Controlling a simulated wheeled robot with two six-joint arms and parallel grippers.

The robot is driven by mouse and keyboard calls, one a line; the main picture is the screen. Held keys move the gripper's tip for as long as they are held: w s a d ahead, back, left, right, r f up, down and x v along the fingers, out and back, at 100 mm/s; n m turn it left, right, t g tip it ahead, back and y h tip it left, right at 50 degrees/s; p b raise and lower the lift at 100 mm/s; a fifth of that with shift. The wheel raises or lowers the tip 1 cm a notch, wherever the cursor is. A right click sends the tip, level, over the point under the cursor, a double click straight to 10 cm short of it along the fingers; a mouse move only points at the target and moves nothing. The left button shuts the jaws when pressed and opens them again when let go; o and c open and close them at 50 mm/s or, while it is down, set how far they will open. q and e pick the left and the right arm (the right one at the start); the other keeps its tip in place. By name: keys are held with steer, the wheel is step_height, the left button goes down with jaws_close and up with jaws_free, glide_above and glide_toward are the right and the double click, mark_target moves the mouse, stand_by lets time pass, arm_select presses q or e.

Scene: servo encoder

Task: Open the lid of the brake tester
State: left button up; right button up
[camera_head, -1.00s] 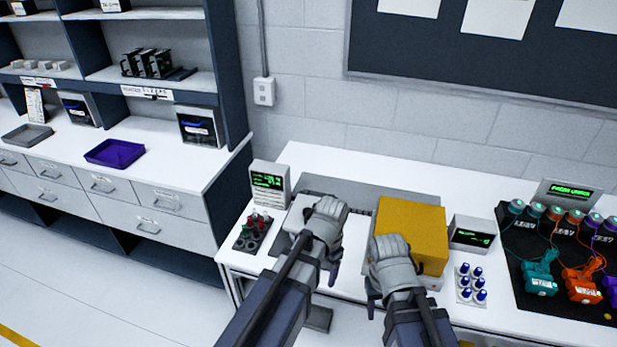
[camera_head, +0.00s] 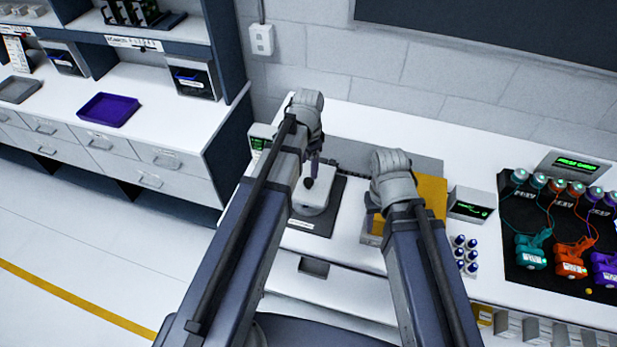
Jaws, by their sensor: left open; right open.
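A white device with a rounded top (camera_head: 312,203) sits on a dark mat (camera_head: 322,226) at the left of the workbench. It may be the brake tester; I cannot read its label. A small dark spot shows on its top, and I cannot tell if it is a knob. My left gripper (camera_head: 314,172) is open, pointing down just above this device; contact cannot be told. A yellow box (camera_head: 432,192) stands to the right, partly hidden by my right arm. My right gripper (camera_head: 371,213) is open at the yellow box's left side, its fingers mostly hidden.
A display unit (camera_head: 471,204) and several blue-capped parts (camera_head: 466,252) stand right of the yellow box. A black board (camera_head: 515,235) with wired coloured motors is further right. A purple tray (camera_head: 108,109) lies on the left counter. The bench front has free room.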

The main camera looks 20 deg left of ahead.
mark_target(308, 181)
arm_select(q)
step_height(308, 181, down, 7)
steer(key=b, duration=0.6)
steer(key=shift+r, duration=0.1)
jaws_close()
stand_by(1.2)
